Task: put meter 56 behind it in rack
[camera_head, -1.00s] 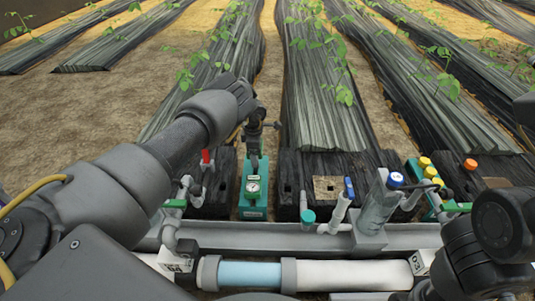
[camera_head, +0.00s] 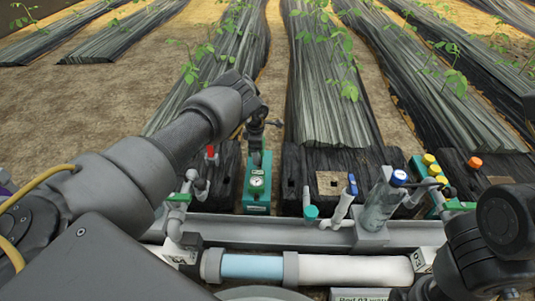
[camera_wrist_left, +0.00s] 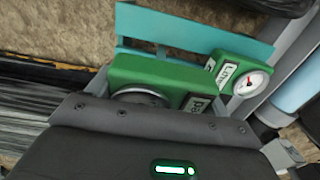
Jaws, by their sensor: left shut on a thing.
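My left gripper (camera_head: 256,127) reaches in from the left and points down above a teal rack (camera_head: 256,207), which carries a round white gauge. The left wrist view shows a green meter block (camera_wrist_left: 170,74) with a dark round part and a partly hidden label, right at the jaws. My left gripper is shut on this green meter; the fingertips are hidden. Beside it is a second green meter (camera_wrist_left: 237,56) with a white dial, and a teal plate (camera_wrist_left: 190,32) lies behind both. I cannot read a number 56. The right gripper is out of view.
A grey rail (camera_head: 270,228) and a white and blue pipe (camera_head: 340,270) run across the front. A blue-capped clear cylinder (camera_head: 383,205) and a teal holder with yellow caps (camera_head: 430,170) stand to the right. Dark timbers (camera_head: 218,180) flank the rack.

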